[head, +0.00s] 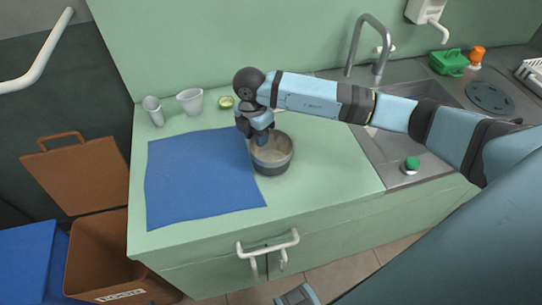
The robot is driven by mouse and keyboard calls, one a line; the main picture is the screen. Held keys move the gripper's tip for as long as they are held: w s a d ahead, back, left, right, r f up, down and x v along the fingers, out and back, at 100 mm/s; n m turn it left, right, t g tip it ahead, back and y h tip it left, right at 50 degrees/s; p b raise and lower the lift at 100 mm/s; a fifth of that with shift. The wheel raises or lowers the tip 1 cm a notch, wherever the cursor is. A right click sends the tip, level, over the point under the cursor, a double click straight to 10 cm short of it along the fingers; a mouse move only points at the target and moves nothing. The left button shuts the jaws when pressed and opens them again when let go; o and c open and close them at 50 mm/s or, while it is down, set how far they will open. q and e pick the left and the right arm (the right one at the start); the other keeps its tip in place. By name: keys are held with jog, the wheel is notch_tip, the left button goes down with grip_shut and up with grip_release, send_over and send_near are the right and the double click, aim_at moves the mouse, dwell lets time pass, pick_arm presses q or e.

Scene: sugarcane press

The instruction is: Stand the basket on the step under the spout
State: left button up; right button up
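A round grey bowl-like vessel (272,162) stands on the pale green counter, at the right edge of a blue cloth. It may be the basket; I cannot be sure. My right gripper (258,134) points down at its back left rim, with the fingertips at or just inside the rim. Whether the fingers grip the rim is hidden. A white wall unit with a bent spout (440,33) is at the top right, partly cut off. A tall tap (370,40) rises behind the sink. I cannot make out a step under either. My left gripper is not clearly visible.
The blue cloth (195,180) covers the left counter. Two pale cups (190,101) and a small green-yellow item (226,102) stand behind it. A green container (450,62) and orange item (477,55) are beyond the sink (390,150). A brown open bin (100,255) stands at left.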

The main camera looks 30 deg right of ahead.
aim_at(259, 154)
notch_tip(259, 154, down, 3)
jog(key=shift+f, duration=0.15)
grip_shut()
dwell(0.4)
notch_tip(259, 154, up, 20)
dwell(0.4)
